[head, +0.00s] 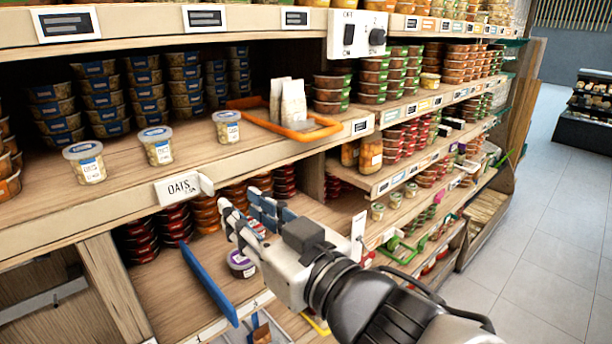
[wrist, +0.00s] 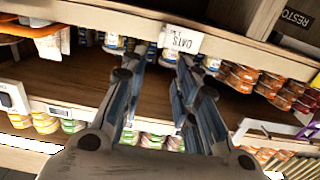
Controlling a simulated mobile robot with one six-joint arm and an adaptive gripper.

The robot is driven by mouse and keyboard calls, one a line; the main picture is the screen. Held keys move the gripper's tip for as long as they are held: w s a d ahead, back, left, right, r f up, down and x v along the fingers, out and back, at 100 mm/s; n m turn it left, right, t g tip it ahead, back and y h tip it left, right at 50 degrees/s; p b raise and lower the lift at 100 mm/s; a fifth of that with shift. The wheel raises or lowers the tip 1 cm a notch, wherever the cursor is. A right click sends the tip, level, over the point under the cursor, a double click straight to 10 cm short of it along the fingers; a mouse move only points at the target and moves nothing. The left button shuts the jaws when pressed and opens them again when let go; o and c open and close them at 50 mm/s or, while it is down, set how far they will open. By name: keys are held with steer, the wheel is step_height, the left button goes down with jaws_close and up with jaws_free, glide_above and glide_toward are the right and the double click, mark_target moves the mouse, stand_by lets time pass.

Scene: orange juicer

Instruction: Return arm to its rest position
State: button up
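My gripper (head: 252,213) is in front of the shelves in the head view, at the lower shelf opening just under the upper shelf's front edge. Its fingers point toward the shelf, to the right of the OATS sign (head: 183,188). In the wrist view my gripper (wrist: 153,70) has its two fingers apart with a gap between them, and nothing is held. The OATS sign (wrist: 180,40) shows beyond the fingertips there, upside down. My arm reaches in from the lower right of the head view.
Several oat tubs (head: 156,146) stand on the upper shelf, with an orange-framed tray (head: 297,131) holding white cartons (head: 292,102). A purple-lidded tub (head: 241,264) and a blue divider (head: 208,283) are on the lower shelf near the gripper. The aisle floor (head: 540,240) at right is clear.

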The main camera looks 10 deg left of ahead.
steer(key=shift+s+d, duration=0.35)
steer(key=w+d+f+m+t+h+b, duration=0.1)
steer(key=w+d+f+m+h+b, duration=0.2)
steer(key=d+f+m+h+b, duration=1.05)
steer(key=s+d+f+n+g+b, duration=0.1)
steer(key=s+d+f+n+g, duration=0.1)
steer(key=s+d+f+g, duration=0.2)
steer(key=s+d+f+n+g+b, duration=0.1)
steer(key=s+d+f+g, duration=0.3)
steer(key=s+d+f, duration=0.5)
steer(key=s+f+b, duration=0.1)
steer(key=s+f, duration=0.2)
steer(key=f, duration=0.5)
steer(key=shift+s+n, duration=0.25)
steer(key=shift+n, duration=0.1)
steer(key=shift+d, duration=0.1)
